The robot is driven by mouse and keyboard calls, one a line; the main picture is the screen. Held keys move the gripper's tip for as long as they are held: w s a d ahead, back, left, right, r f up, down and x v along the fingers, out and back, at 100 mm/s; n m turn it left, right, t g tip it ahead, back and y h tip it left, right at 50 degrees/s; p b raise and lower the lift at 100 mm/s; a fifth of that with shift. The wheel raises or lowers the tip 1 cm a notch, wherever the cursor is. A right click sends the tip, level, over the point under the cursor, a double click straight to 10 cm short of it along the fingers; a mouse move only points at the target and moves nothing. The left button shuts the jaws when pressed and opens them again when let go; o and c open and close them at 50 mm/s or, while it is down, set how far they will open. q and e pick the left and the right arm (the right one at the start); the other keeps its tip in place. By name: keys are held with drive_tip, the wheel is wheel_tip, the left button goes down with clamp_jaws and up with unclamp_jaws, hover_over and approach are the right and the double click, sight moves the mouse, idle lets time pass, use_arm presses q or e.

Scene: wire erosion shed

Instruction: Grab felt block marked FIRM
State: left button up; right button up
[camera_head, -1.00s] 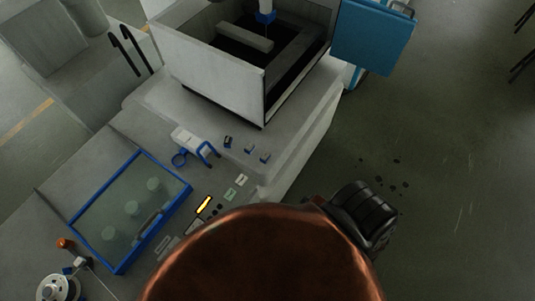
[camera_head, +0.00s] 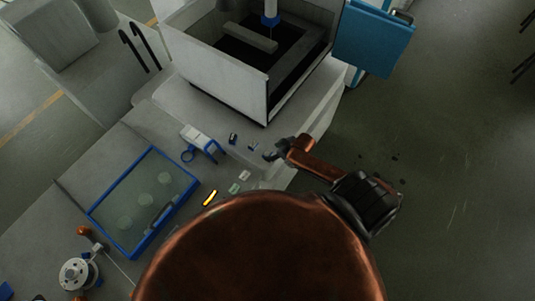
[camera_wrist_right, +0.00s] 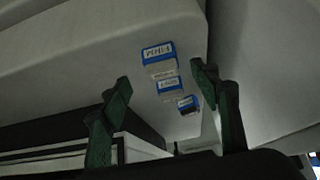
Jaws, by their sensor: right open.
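In the right wrist view, the felt block marked FIRM (camera_wrist_right: 158,53) has a blue top band and a pale lower part; its lettering appears upside down. It stands at the upper end of a row of three similar blocks. My right gripper (camera_wrist_right: 160,78) is open, its dark fingers apart on either side of the row, holding nothing. In the head view the right gripper (camera_head: 273,152) is at the right end of the row, above the light bench. Two small blue-marked blocks show there; their labels are unreadable and the third seems hidden behind the gripper. My left gripper is out of view.
The white open-topped machine tank (camera_head: 225,75) stands behind the blocks. A white item with a blue handle (camera_head: 197,135) is left of them, and a blue-framed tray (camera_head: 110,235) lies further left. The bench edge drops to open floor on the right.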

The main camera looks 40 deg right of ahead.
sight(269, 153)
drive_tip(key=x, duration=0.4)
drive_tip(key=shift+w+a+f, duration=0.1)
drive_tip(key=shift+w+a, duration=0.05)
drive_tip(key=shift+c, duration=0.7)
drive_tip(key=c, duration=1.1)
